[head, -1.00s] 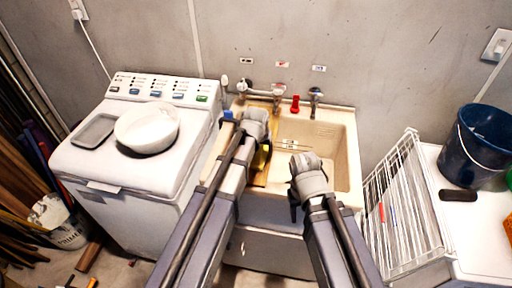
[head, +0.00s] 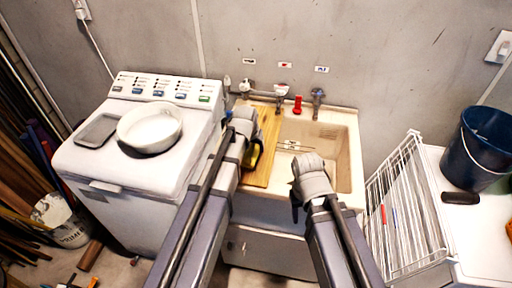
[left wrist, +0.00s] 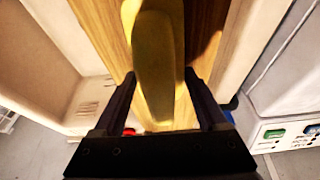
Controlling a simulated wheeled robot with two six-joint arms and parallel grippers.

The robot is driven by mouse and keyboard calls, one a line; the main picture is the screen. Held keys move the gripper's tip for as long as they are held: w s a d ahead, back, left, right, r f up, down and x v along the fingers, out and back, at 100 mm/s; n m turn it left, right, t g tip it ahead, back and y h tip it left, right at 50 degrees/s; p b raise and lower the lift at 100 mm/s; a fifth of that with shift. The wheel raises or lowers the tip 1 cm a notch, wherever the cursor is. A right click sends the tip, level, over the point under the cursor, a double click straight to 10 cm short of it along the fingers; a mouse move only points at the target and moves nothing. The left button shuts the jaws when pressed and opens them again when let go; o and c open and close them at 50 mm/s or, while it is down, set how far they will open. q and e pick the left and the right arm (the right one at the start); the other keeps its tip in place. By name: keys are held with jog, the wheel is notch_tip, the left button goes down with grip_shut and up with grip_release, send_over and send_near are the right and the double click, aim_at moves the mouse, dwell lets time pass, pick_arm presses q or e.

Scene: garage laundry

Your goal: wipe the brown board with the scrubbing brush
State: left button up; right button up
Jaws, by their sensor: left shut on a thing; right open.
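The brown board (head: 270,128) lies across the left part of the beige sink; it also shows in the left wrist view (left wrist: 207,32). My left gripper (head: 249,152) is over the board's left side. In the left wrist view this gripper (left wrist: 160,90) is shut on the yellow scrubbing brush (left wrist: 155,75), which lies lengthwise between the fingers. In the head view the brush (head: 256,155) is mostly hidden by my gripper. I cannot tell whether the brush touches the board. My right gripper (head: 296,205) is open and empty over the sink's front edge.
The sink basin (head: 325,150) is open right of the board, with taps (head: 280,92) and a red object (head: 298,105) behind. A washing machine (head: 110,165) with a white bowl (head: 150,128) stands left. A white rack (head: 405,205) and blue bucket (head: 485,145) are at right.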

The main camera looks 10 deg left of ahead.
pick_arm(q)
jog(key=shift+a+f, duration=0.15)
jog(key=shift+a, duration=1.85)
jog(key=shift+w+r+p, duration=0.1)
jog(key=shift+r+p, duration=0.55)
jog(key=shift+r, duration=0.05)
notch_tip(320, 180, up, 5)
jog(key=p, duration=0.4)
jog(key=shift+f, duration=0.2)
notch_tip(320, 180, up, 3)
jog(key=p, duration=0.3)
